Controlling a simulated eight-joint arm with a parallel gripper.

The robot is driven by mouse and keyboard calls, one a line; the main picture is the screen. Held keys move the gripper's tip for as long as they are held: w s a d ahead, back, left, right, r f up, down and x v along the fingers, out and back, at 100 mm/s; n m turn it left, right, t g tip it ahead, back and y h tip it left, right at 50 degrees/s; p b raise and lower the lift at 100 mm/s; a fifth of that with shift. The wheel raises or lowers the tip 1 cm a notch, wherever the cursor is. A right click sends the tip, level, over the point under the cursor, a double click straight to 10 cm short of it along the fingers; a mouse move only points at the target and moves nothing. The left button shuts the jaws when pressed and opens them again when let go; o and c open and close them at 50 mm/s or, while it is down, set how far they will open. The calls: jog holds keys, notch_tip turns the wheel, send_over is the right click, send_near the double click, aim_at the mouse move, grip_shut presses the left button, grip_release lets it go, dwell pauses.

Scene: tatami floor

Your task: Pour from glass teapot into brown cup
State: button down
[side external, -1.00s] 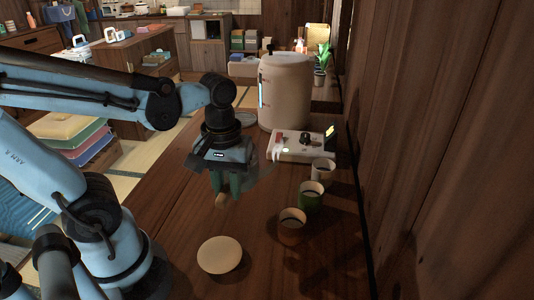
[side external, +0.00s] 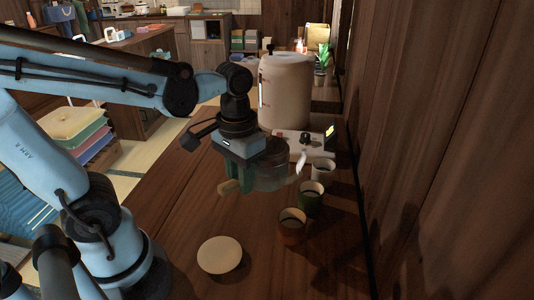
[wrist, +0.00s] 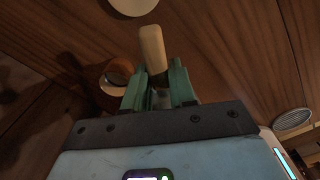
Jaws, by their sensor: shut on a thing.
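My gripper (side external: 236,178), with green fingers, is shut on the glass teapot's wooden handle (wrist: 152,48). The clear glass teapot (side external: 268,177) is held above the wooden table, its pale spout (side external: 302,160) pointing right toward the cups. Its glass is hard to make out, and I cannot tell how much liquid is in it. The brown cup (side external: 292,226) stands upright on the table, in front of and to the right of the teapot, apart from it.
A green cup (side external: 311,198) and a white cup (side external: 322,170) stand in a row behind the brown one. A pale round plate (side external: 219,256) lies at the front. A large beige dispenser (side external: 286,92) and a white device (side external: 318,142) stand behind. A wooden wall (side external: 430,150) bounds the right.

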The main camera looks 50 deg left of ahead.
jog(key=a+m, duration=0.1)
jog(key=w+a+f+m, duration=0.1)
jog(key=m, duration=0.1)
jog(key=w+a+m, duration=0.1)
jog(key=m, duration=0.1)
jog(key=shift+w+a+f, duration=0.1)
jog(key=shift+f, duration=0.15)
jog(key=shift+f, duration=0.15)
jog(key=shift+f, duration=1.8)
jog(key=shift+r+t+y, duration=0.4)
jog(key=shift+r+y, duration=0.95)
jog(key=shift+y, duration=0.25)
jog(key=shift+d+r+t+y, duration=0.2)
jog(key=shift+r+t+y, duration=0.1)
jog(key=shift+r+y, duration=0.55)
dwell(2.9)
